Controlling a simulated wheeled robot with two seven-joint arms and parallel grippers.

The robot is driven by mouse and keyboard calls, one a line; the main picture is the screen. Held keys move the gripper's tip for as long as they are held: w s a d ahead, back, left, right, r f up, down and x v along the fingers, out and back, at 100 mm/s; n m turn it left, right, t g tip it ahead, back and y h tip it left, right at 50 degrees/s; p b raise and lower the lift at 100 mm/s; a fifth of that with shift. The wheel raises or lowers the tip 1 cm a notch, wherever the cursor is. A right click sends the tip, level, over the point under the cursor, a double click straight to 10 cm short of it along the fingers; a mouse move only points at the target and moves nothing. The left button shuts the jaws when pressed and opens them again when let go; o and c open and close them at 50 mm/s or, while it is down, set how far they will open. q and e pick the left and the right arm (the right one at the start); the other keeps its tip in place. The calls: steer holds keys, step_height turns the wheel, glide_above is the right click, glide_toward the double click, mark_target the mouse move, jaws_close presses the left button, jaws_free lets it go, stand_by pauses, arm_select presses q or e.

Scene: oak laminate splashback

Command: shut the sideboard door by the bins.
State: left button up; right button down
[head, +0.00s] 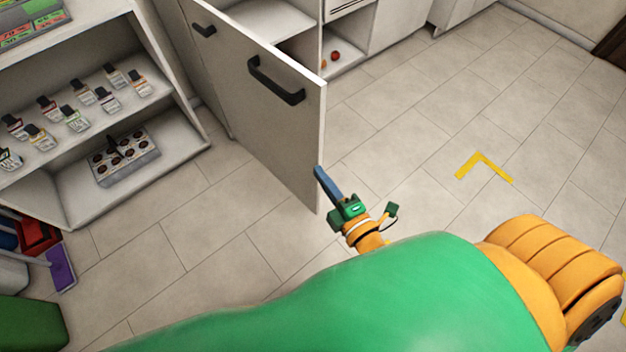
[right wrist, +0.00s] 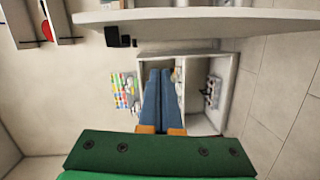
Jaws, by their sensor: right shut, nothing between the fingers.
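The white sideboard door (head: 250,135) stands open in the head view, swung out from the cabinet, with a black bar handle (head: 277,82) on its face. My right gripper (head: 322,174) has blue fingers that are shut and empty. In the head view its tips are beside the lower part of the door's free edge; I cannot tell whether they touch it. In the right wrist view the shut fingers (right wrist: 159,90) point away from the camera, and a long white panel (right wrist: 230,22), probably the door, crosses the top. My left gripper is not in view.
Red, blue and green containers, possibly bins, are at lower left. Behind the door, the open sideboard (head: 350,50) holds small red items.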

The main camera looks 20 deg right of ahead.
arm_select(q)
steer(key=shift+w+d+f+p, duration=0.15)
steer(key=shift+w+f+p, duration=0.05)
steer(key=shift+p, duration=0.25)
arm_select(e)
steer(key=shift+n+t, duration=0.5)
steer(key=shift+n, duration=0.2)
steer(key=w, duration=0.4)
steer(key=w+d+r, duration=0.1)
steer(key=w, duration=0.3)
steer(key=w+d+r, duration=0.1)
steer(key=w, duration=0.2)
steer(key=shift+w, duration=0.4)
steer(key=shift+d, duration=0.1)
